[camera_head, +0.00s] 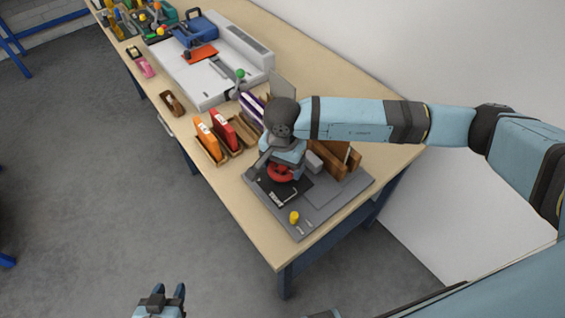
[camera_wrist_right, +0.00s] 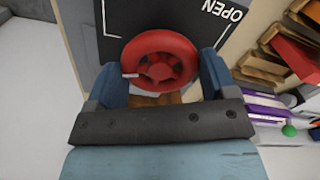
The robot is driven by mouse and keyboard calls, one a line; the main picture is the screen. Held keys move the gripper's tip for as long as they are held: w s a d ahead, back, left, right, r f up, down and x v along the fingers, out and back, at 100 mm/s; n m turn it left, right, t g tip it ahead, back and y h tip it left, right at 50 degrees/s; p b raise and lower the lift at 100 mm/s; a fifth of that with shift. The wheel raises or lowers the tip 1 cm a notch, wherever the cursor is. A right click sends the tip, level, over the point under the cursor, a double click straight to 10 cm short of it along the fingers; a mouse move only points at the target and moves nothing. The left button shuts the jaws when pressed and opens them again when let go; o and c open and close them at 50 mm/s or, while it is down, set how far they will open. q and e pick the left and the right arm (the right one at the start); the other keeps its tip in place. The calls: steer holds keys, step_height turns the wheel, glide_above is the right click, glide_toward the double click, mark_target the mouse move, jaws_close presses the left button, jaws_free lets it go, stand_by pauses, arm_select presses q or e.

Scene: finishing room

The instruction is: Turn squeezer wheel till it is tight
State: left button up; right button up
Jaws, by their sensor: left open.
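The red squeezer wheel (camera_head: 281,173) sits on a black plate on a grey base (camera_head: 322,212) at the table's near end. In the right wrist view the wheel (camera_wrist_right: 160,60) has a spoked hub and a small pale handle or pointer at its left. My right gripper (camera_head: 276,165) is over the wheel, with its blue fingers (camera_wrist_right: 160,68) spread, one on each side of the rim. Whether they press on the rim I cannot tell. My left gripper (camera_head: 165,292) is open and empty over the floor, away from the table.
The black plate (camera_wrist_right: 215,25) carries the word OPEN. A yellow knob (camera_head: 294,217) stands on the base's near side. Wooden holders with orange (camera_head: 208,139) and red (camera_head: 224,130) items stand left of the base. A brown wooden rack (camera_head: 325,163) is close behind the wheel.

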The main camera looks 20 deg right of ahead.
mark_target(283, 167)
steer(key=shift+f+b, duration=0.2)
steer(key=shift+b, duration=0.3)
steer(key=shift+f+m+b, duration=0.1)
steer(key=shift+m+b, duration=1)
steer(key=shift+b, duration=0.1)
steer(key=shift+r+m+b, duration=0.25)
steer(key=shift+m+b, duration=0.25)
steer(key=shift+m, duration=0.1)
steer(key=shift+r, duration=0.1)
steer(key=o, duration=0.9)
steer(key=shift+c, duration=0.2)
step_height(283, 167, up, 14)
steer(key=b, duration=0.1)
